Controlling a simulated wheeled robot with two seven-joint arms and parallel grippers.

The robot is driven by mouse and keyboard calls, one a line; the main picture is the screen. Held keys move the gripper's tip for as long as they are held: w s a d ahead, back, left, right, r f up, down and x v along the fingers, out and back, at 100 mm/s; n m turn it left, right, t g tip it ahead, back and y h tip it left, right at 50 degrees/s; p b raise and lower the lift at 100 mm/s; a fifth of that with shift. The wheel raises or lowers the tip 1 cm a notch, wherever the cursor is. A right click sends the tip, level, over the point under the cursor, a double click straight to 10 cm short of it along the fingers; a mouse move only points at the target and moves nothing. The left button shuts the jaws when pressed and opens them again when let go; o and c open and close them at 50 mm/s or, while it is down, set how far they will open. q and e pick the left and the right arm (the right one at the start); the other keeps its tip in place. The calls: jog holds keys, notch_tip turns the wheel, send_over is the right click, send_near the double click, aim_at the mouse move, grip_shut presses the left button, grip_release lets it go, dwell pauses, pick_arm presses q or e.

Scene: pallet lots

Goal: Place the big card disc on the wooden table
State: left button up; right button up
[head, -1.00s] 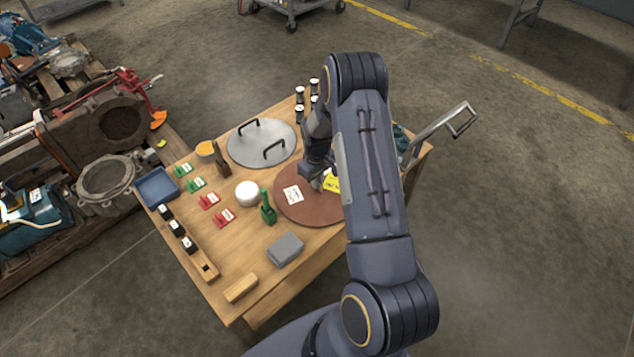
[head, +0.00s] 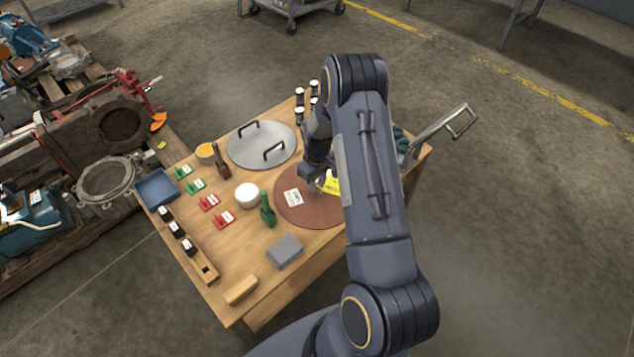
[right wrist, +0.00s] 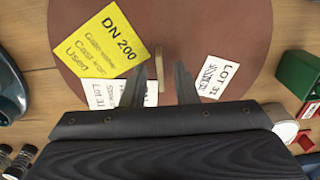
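The big card disc (head: 296,218) is a reddish-brown round sheet that appears to lie flat on the right part of the wooden table (head: 318,262). It bears white labels and a yellow "DN 200" tag, and fills much of the right wrist view (right wrist: 195,28). My right gripper (head: 322,182) is low over the disc. In the right wrist view its two fingers (right wrist: 158,88) stand apart on either side of a small tan upright tab (right wrist: 158,72), with a gap at each side. My arm hides the disc's right edge. My left gripper is not in view.
A grey metal disc with two handles (head: 250,150) lies behind. A green tool (head: 267,212), a white round tub (head: 247,195) and a grey box (head: 285,251) are close to the card disc.

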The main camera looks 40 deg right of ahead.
notch_tip(320, 180, up, 12)
jog(key=p, duration=0.2)
notch_tip(320, 180, up, 8)
jog(key=m+t+y, duration=0.1)
send_over(317, 185)
jog(key=s+a, duration=0.3)
jog(key=a, duration=0.1)
jog(key=s+a+r+m+t+y, duration=0.1)
jog(key=s+a+r+t, duration=0.1)
jog(key=s+a+r, duration=0.7)
jog(key=s+a+r+t+y, duration=0.1)
jog(key=s+a+r+t, duration=0.1)
jog(key=s+a, duration=0.5)
jog(key=s+r, duration=0.1)
jog(key=s, duration=0.4)
jog(key=shift+s+r+m+t+y, duration=0.25)
jog(key=shift+s+m+t+y, duration=0.05)
jog(key=shift+s+y, duration=0.1)
